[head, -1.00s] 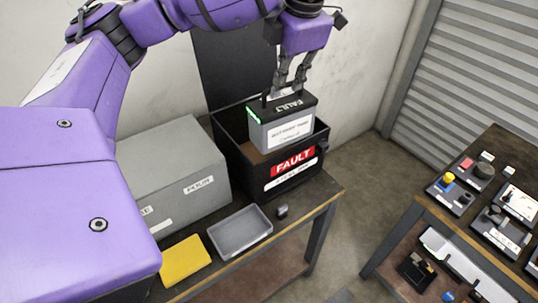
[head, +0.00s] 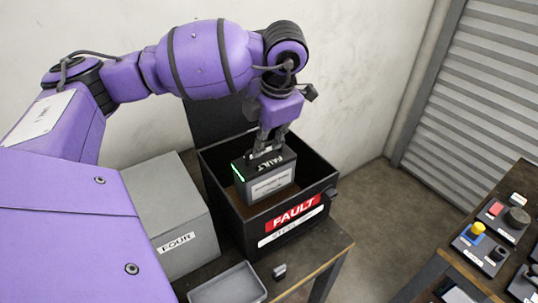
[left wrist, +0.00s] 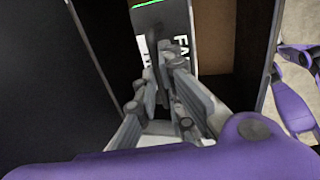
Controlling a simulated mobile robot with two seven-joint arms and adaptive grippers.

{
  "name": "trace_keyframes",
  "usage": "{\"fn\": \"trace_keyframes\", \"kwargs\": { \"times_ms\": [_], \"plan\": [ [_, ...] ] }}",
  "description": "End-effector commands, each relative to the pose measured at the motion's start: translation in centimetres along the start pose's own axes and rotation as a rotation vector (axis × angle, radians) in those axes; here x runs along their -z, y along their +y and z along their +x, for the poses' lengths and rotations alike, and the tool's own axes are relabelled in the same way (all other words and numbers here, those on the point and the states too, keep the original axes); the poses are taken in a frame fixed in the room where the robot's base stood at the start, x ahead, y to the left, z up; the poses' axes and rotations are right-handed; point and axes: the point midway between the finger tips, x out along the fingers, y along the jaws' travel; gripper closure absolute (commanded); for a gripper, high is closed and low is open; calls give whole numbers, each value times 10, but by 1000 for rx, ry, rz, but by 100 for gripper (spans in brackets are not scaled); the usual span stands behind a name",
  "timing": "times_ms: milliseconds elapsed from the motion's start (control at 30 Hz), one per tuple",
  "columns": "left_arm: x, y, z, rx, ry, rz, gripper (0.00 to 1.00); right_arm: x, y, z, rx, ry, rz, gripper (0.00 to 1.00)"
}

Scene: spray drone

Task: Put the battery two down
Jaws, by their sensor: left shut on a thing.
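The battery (head: 266,184) is a grey block with a black top marked FAULT, a white label and a green light strip. It is upright inside the open black FAULT box (head: 296,222), lower than the rim. I cannot tell whether it touches the floor of the box. My left gripper (head: 265,150) is shut on the battery's top from above. In the left wrist view the fingers (left wrist: 172,75) close on the battery's black top (left wrist: 165,25), and a brown inner wall shows beside it. My right gripper is not in view.
A grey box marked FOUR (head: 170,210) stands left of the black box. A grey tray (head: 228,286) and a small dark object (head: 279,271) lie in front. A table with control boxes (head: 483,240) is at the right. The wall is close behind.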

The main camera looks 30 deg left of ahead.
Motion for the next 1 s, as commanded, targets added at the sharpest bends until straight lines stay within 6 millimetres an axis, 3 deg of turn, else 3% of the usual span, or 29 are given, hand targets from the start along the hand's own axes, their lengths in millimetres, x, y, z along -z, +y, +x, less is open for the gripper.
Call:
{"fn": "trace_keyframes", "kwargs": {
  "times_ms": [200, 467, 700, 1000],
  "plan": [
    [-1, -6, 25, -4, -9, -3, 100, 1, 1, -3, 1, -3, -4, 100],
    [-2, -9, 39, -4, -9, -3, 100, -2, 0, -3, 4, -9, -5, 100],
    [-2, -16, 65, -3, -8, -3, 100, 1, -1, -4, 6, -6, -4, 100],
    [-3, -17, 70, -5, -11, -3, 100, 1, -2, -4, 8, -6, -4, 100]
  ]
}}
